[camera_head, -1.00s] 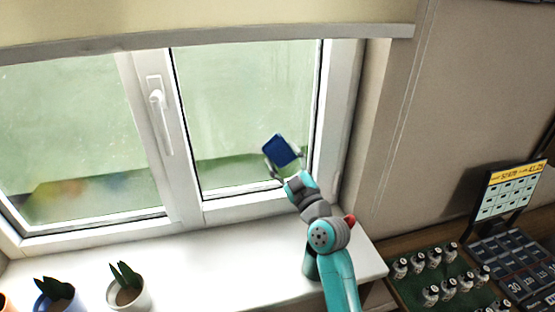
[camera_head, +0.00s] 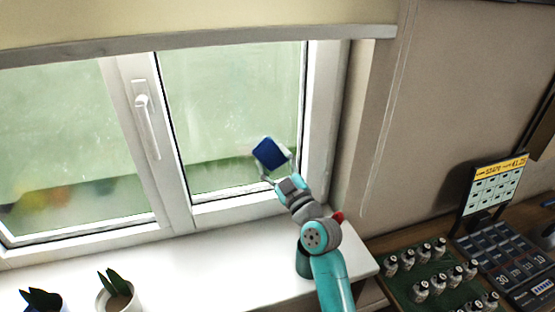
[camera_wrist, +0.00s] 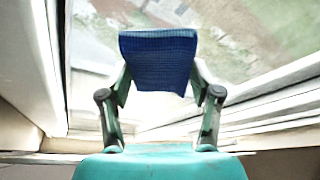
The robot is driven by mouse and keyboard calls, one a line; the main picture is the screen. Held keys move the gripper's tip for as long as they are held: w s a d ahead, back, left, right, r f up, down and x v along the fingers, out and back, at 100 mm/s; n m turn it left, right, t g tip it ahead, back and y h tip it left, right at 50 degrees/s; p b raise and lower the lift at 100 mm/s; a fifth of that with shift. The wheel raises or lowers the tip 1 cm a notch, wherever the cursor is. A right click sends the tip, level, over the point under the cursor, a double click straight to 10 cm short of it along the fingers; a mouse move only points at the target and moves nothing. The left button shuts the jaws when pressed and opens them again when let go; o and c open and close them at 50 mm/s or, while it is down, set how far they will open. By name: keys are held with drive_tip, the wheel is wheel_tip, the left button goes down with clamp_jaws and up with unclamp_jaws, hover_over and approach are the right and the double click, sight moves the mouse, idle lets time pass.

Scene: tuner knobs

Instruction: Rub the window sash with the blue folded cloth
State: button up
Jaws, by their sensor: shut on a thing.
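The blue folded cloth (camera_head: 271,154) is held up in front of the lower part of the right window pane. In the wrist view the cloth (camera_wrist: 158,62) sits between the two fingers of my gripper (camera_wrist: 160,85), which is shut on it. My gripper also shows in the head view (camera_head: 273,172), just below the cloth. The window sash (camera_head: 176,150) is a white frame around hazy glass, with a white handle (camera_head: 146,125) on its middle upright. I cannot tell whether the cloth touches the glass or the frame.
The white sill (camera_head: 200,270) is clear in the middle. A potted plant (camera_head: 118,290) and another pot (camera_head: 42,300) stand at its left. At right are a tray of small bottles (camera_head: 425,275), a keypad (camera_head: 515,250) and a price display (camera_head: 493,185).

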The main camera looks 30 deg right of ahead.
sight(233, 156)
drive_tip(key=shift+a, duration=0.7)
drive_tip(key=shift+w+a, duration=0.3)
drive_tip(key=shift+a, duration=0.45)
drive_tip(key=shift+w+a, duration=0.3)
drive_tip(key=shift+a, duration=0.45)
drive_tip(key=shift+w+a+r, duration=0.1)
drive_tip(key=shift+w+a, duration=0.1)
drive_tip(key=shift+a, duration=0.6)
drive_tip(key=shift+w+a+f, duration=0.1)
drive_tip(key=shift+w+a, duration=0.15)
drive_tip(key=shift+a, duration=0.5)
drive_tip(key=shift+w+a+r, duration=0.1)
drive_tip(key=shift+w+a, duration=0.1)
drive_tip(key=shift+a, duration=0.6)
drive_tip(key=shift+r, duration=0.1)
drive_tip(key=shift+r, duration=1.05)
drive_tip(key=shift+s+d, duration=0.3)
drive_tip(key=shift+d, duration=0.7)
drive_tip(key=shift+s+d, duration=0.3)
drive_tip(key=shift+d, duration=0.65)
